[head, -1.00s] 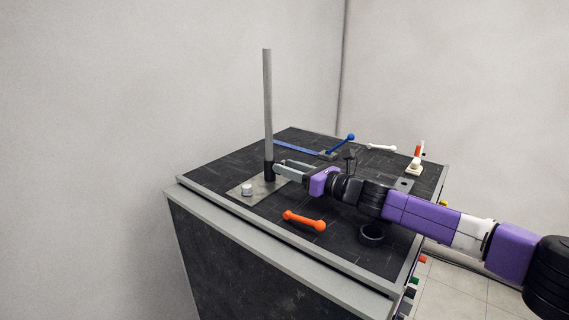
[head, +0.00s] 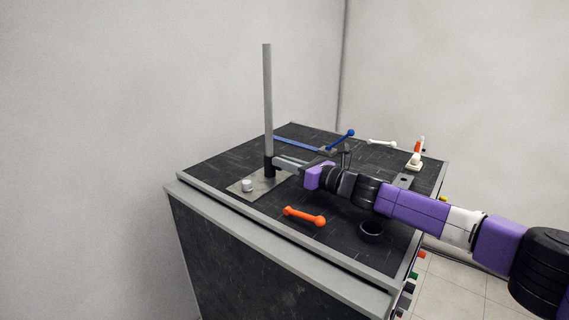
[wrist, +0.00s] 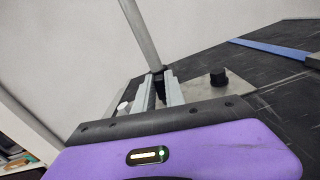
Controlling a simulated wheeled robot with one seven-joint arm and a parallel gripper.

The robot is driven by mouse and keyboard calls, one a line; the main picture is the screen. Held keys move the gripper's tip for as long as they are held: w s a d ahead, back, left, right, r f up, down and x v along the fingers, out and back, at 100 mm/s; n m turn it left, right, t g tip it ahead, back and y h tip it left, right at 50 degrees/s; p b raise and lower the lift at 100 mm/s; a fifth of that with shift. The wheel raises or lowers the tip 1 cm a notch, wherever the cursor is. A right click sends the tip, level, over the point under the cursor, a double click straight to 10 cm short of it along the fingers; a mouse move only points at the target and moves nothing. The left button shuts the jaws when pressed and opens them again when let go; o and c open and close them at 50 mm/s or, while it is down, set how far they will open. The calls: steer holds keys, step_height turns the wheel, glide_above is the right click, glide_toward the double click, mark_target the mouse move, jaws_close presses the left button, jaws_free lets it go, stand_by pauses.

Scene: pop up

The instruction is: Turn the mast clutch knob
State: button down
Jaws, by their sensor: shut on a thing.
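A tall grey mast (head: 267,100) stands on a light metal plate (head: 262,189), with a black piece (head: 269,168) at its foot. My gripper (head: 279,162) reaches in from the right at that foot, with its fingers closed around the black piece. In the wrist view the two grey fingers lie on either side of the black piece (wrist: 158,84), just below the mast (wrist: 140,35). A separate black knob (wrist: 218,77) shows right of the fingers in the wrist view. Which knob is the clutch is unmarked.
An orange dumbbell-shaped handle (head: 304,216) and a black ring (head: 371,230) lie in front of my arm on the dark bench top. A blue handle (head: 341,141), a white handle (head: 381,142) and an orange-and-white piece (head: 415,158) are behind it.

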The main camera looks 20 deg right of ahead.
steer(key=shift+w+d+m+b, duration=0.15)
steer(key=shift+m+b, duration=0.5)
steer(key=shift+m, duration=1.55)
steer(key=c, duration=1.4)
jaws_free()
steer(key=shift+d, duration=0.15)
steer(key=shift+s+d+f, duration=0.1)
steer(key=shift+s+d, duration=0.15)
steer(key=shift+s, duration=0.15)
steer(key=shift+b+v, duration=1.1)
steer(key=shift+v, duration=2.35)
steer(key=shift+a, duration=0.1)
